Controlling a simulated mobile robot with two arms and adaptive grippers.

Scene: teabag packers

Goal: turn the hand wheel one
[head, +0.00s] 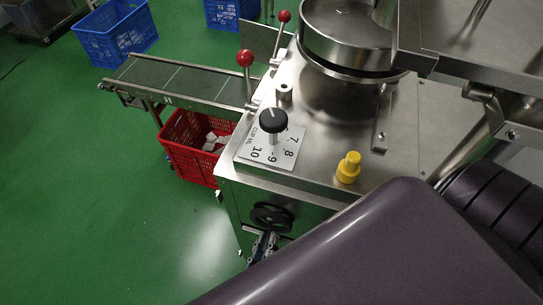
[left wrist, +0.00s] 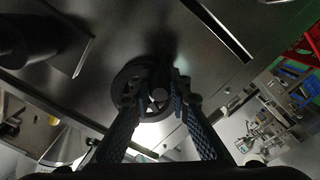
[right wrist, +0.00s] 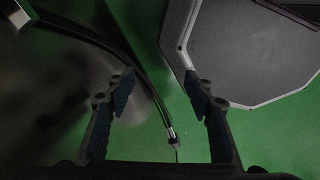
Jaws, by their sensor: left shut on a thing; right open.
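The black hand wheel (head: 271,217) is on the front face of the steel machine, low under its top edge. In the left wrist view the hand wheel (left wrist: 138,82) is straight ahead, between and behind the fingertips. My left gripper (head: 262,245) is at the lower part of the wheel, its fingers shut on the wheel. In the left wrist view my left gripper (left wrist: 155,95) has a finger on each side of the wheel's hub area; the exact contact is dark. My right gripper (right wrist: 163,92) is open and empty, above the green floor.
The machine top carries a black knob (head: 273,121), a number plate (head: 262,155), a yellow button (head: 348,168) and red-knobbed levers (head: 245,59). A red crate (head: 178,145) stands under the conveyor (head: 180,81). A blue crate (head: 116,32) is at the back left. Green floor at left is clear.

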